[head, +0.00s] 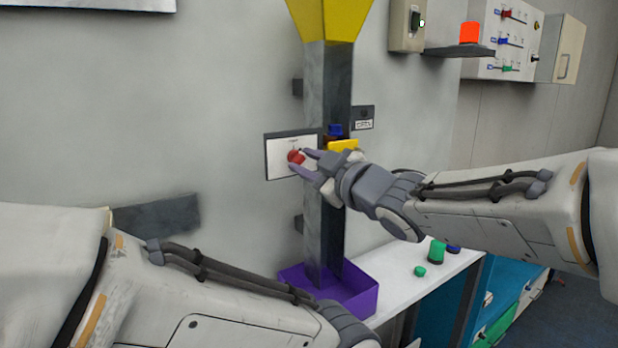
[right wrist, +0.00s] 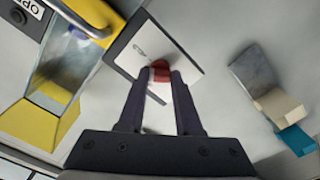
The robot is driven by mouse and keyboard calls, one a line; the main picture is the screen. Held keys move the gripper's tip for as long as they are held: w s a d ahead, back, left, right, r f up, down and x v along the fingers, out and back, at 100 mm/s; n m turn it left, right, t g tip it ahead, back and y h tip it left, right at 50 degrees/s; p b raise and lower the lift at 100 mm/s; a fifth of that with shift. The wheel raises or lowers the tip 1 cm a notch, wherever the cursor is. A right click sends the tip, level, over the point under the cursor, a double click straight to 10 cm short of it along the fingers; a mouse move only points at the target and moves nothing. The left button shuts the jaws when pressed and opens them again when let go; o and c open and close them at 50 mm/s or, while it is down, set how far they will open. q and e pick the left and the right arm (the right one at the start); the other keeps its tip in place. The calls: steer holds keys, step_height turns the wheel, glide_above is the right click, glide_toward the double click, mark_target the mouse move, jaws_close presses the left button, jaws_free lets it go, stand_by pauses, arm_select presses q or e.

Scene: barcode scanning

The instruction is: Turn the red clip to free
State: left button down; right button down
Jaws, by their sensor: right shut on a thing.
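The red clip (head: 296,156) sits on a white panel (head: 282,166) with a dark edge, beside the grey column. My right gripper (head: 303,162) is at the panel, its two fingers around the clip. In the right wrist view the fingers (right wrist: 162,85) are shut on the red clip (right wrist: 160,72), which shows between their tips in front of the white panel (right wrist: 180,56). The panel's small print is too small to read. The clip's exact turn is partly hidden by the fingers. My left arm crosses the lower left of the head view; its gripper does not show.
A grey column (head: 327,220) with a yellow funnel (head: 330,18) stands above a purple tray (head: 350,291). A yellow part (head: 343,145) and a blue object (head: 335,130) are close behind my right gripper. Green pieces (head: 437,250) stand on the white shelf below.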

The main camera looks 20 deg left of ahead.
steer(key=n+b, duration=0.3)
steer(key=n, duration=0.2)
steer(key=shift+f, duration=0.1)
steer(key=shift+n+b, duration=1.25)
steer(key=shift+n, duration=1.25)
steer(key=c, duration=0.6)
jaws_free()
steer(key=shift+d, duration=0.1)
steer(key=v, duration=1)
steer(key=shift+s+d, duration=0.15)
